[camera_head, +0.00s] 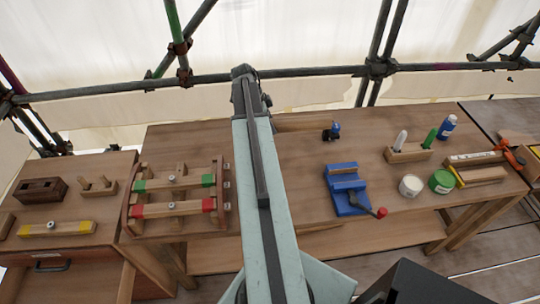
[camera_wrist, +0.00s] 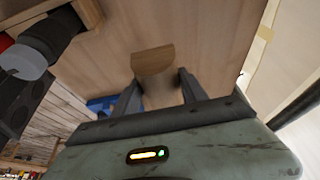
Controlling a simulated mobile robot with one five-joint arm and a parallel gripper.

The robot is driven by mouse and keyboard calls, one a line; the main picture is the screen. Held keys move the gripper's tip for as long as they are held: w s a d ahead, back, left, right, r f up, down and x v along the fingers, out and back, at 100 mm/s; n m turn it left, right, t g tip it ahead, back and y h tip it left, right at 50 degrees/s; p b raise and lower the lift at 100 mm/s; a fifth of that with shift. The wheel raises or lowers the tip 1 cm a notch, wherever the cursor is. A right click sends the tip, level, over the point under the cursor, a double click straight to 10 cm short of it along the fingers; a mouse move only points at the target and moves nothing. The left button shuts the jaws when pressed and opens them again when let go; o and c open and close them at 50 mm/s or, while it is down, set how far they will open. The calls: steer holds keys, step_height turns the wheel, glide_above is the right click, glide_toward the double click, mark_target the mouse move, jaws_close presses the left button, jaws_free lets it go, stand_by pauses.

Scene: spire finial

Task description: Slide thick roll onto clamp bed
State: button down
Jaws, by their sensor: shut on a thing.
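My gripper (camera_wrist: 160,88) shows in the wrist view with its two dark fingers closed on a light-brown wooden piece (camera_wrist: 153,60), which looks like the thick roll. The piece sticks out beyond the fingertips over a wooden surface; I cannot tell whether it touches it. A blue part (camera_wrist: 101,104), likely the clamp, shows beside the left finger in the wrist view.
A wooden rack with green and red bars (camera_head: 175,195) stands left of my arm. White and green pots (camera_head: 411,185) (camera_head: 441,181), a wooden holder (camera_head: 408,153) and a blue bottle (camera_head: 446,128) stand right of the clamp. A wooden bar (camera_head: 300,124) lies behind. Scaffold poles (camera_head: 300,73) run beyond.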

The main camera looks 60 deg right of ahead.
step_height(320, 180, down, 15)
steer(key=b, duration=1.3)
steer(key=shift+r, duration=0.1)
steer(key=shift+s+d, duration=0.1)
steer(key=shift+s+d, duration=1.75)
steer(key=shift+s, duration=0.4)
steer(key=shift+s+d, duration=1.8)
steer(key=shift+s, duration=0.4)
steer(key=shift+s+d, duration=1.75)
steer(key=shift+s, duration=0.4)
steer(key=c, duration=0.5)
jaws_free()
